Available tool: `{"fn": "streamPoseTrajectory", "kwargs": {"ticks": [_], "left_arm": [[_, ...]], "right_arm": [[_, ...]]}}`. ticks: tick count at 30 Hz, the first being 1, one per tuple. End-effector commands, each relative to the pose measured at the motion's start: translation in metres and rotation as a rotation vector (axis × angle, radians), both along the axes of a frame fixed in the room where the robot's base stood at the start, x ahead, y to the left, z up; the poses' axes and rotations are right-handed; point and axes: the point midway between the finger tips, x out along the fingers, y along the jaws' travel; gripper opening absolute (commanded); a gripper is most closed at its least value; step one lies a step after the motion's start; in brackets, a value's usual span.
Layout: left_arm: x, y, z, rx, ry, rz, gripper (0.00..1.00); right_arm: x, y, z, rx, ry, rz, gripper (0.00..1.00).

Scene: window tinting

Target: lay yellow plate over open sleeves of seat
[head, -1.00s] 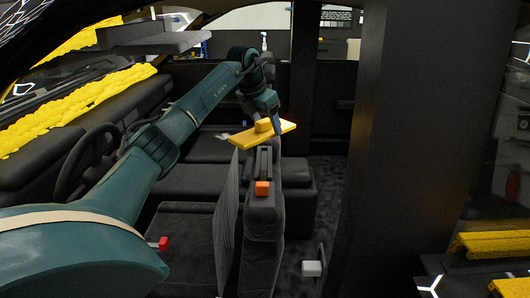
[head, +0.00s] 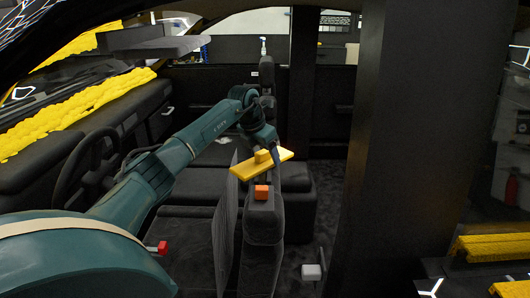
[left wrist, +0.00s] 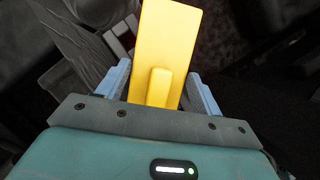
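The yellow plate (head: 275,162), with a raised yellow block on top, is between the fingers of my left gripper (head: 276,154). The plate is over the top of the upright dark seat back (head: 262,222) and hides the sleeves there. I cannot tell whether it touches the seat. My right gripper is not in view.
An orange block (head: 261,192) is on the seat back's near end, just below the plate. A wide dark pillar (head: 385,150) stands to the right.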

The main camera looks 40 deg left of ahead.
Motion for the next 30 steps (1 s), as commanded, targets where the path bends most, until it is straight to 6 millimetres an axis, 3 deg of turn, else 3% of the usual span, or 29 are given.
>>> {"fn": "streamPoseTrajectory", "kwargs": {"ticks": [6,17,30], "left_arm": [[0.000,0.000,0.000,0.000,0.001,0.001,0.84],[-0.002,0.001,0.008,0.000,-0.002,0.001,0.85],[-0.035,0.004,0.089,0.001,-0.004,0.001,0.85]], "right_arm": [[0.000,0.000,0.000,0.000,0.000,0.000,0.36],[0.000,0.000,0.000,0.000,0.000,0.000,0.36],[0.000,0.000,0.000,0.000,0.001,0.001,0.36]]}}
